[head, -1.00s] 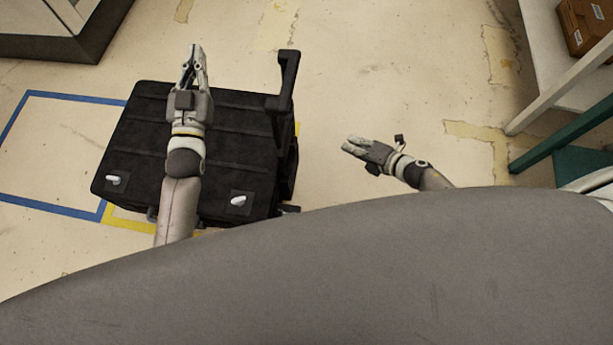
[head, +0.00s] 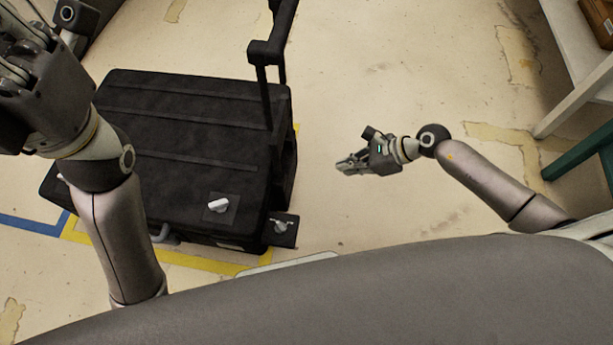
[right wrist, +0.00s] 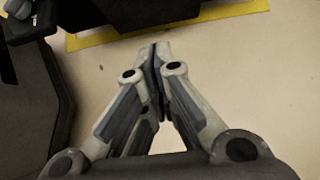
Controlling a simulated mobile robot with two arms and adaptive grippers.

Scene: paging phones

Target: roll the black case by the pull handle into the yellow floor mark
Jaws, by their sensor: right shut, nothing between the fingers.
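The black case (head: 190,130) stands on the floor at left of centre in the head view, over part of the yellow floor mark (head: 215,264). Yellow tape shows along its near side and a little at its right. Its pull handle (head: 270,50) stands up at the right side and runs out of the top edge. My left gripper (head: 25,75) is over the case's left part, cut by the picture edge; its finger opening is unclear. My right gripper (head: 345,165) is shut and empty, right of the case and apart from the handle. The right wrist view shows its closed fingertips (right wrist: 158,50).
Blue floor tape (head: 35,225) lies left of the case. A white shelf or table (head: 575,50) with a brown box (head: 600,20) and a green beam (head: 580,155) stand at the right.

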